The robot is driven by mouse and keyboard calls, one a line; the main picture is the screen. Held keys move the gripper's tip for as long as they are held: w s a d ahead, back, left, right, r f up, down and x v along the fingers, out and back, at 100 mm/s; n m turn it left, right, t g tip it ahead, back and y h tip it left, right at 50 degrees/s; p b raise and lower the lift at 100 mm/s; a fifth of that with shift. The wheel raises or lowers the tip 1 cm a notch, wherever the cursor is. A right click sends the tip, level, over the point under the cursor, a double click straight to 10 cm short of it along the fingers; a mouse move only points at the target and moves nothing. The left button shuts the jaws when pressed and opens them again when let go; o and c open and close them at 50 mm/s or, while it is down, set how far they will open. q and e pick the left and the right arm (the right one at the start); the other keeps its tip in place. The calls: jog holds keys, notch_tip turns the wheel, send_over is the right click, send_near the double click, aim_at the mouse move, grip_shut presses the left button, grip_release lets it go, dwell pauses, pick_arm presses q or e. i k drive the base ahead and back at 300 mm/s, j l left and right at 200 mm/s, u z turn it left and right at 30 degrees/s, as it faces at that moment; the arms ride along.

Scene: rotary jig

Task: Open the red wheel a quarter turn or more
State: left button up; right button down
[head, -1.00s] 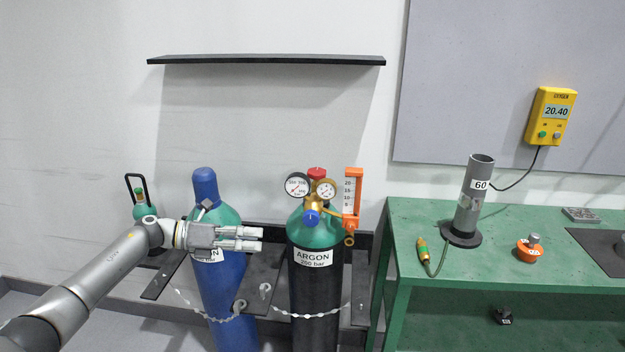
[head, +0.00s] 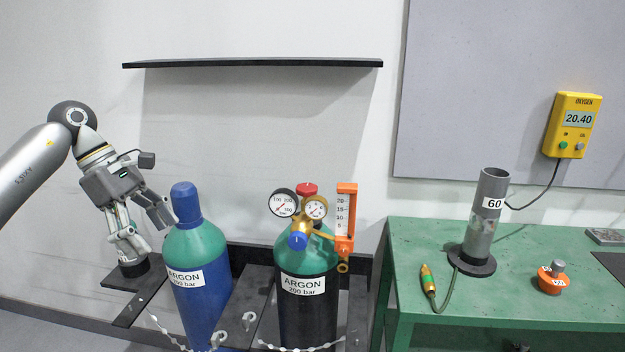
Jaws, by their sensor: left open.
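The red wheel (head: 307,188) sits on top of the valve of the black argon cylinder (head: 308,312) with the green shoulder. Two round gauges, a blue knob (head: 297,240) and an orange flow meter (head: 345,215) are fitted just below and beside it. My left gripper (head: 147,238) is open and points down at the left, beside the blue-capped argon cylinder (head: 203,285). It is well left of the red wheel and apart from it. The small cylinder behind the gripper is mostly hidden. My right gripper is not in view.
A black shelf (head: 255,64) spans the wall above the cylinders. Chains run across the cylinder fronts. A yellow oxygen meter (head: 572,125) hangs on the wall.

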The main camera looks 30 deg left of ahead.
aim_at(307, 189)
jog(key=i, duration=1.15)
